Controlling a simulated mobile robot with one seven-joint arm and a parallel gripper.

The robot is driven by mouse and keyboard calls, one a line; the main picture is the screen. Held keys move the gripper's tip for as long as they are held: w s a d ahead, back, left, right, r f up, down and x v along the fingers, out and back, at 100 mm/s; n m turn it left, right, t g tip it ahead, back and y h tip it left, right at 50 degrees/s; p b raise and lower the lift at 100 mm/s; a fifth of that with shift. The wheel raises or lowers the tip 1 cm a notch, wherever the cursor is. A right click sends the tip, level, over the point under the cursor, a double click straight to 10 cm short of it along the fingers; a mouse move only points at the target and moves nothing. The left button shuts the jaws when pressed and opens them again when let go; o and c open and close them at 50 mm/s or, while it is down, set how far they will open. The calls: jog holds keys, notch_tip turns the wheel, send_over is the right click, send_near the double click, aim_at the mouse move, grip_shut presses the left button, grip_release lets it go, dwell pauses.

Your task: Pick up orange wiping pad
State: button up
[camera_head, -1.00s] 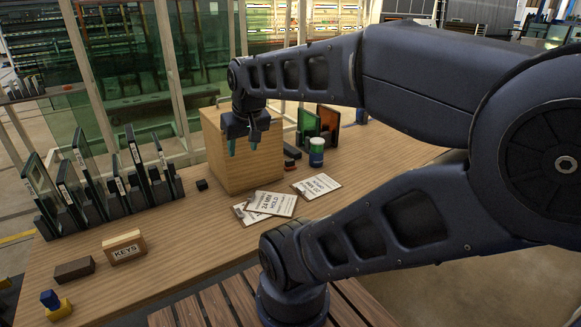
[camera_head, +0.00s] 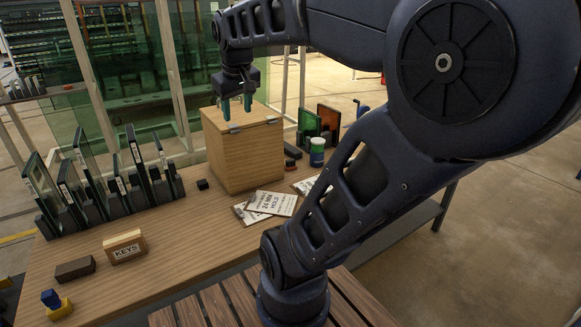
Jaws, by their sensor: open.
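I cannot make out an orange wiping pad for certain. The only clearly orange thing is an upright pane (camera_head: 329,118) in a dark stand, right of the wooden box, and it looks like a panel rather than a pad. I cannot tell whether the fingertips touch the lid. The box has metal hinges along its front top edge and its lid looks shut, so its inside is hidden.
A green pane (camera_head: 309,125) and a green-and-white jar (camera_head: 317,152) stand right of the box. Paper cards (camera_head: 271,203) lie in front of it. Racked glass panes (camera_head: 85,165) stand at left. A KEYS block (camera_head: 124,246) sits at the front. My arm hides the bench's right side.

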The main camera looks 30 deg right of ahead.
jog(key=w+d+r+n+g+h, duration=0.1)
jog(key=w+d+r+n, duration=0.1)
jog(key=w, duration=0.4)
jog(key=w+d+r+n, duration=0.2)
jog(key=w, duration=0.3)
jog(key=n+g+y, duration=0.2)
jog(key=n+g, duration=0.1)
jog(key=n, duration=0.7)
send_over(290, 160)
notch_tip(290, 160, down, 39)
notch_tip(290, 160, down, 6)
jog(key=shift+a+r, duration=0.1)
jog(key=shift+a, duration=0.05)
jog(key=shift+d+f, duration=0.15)
jog(key=shift+f, duration=1.15)
jog(key=shift+d+f, duration=0.15)
jog(key=shift+f, duration=1.15)
jog(key=c, duration=1.1)
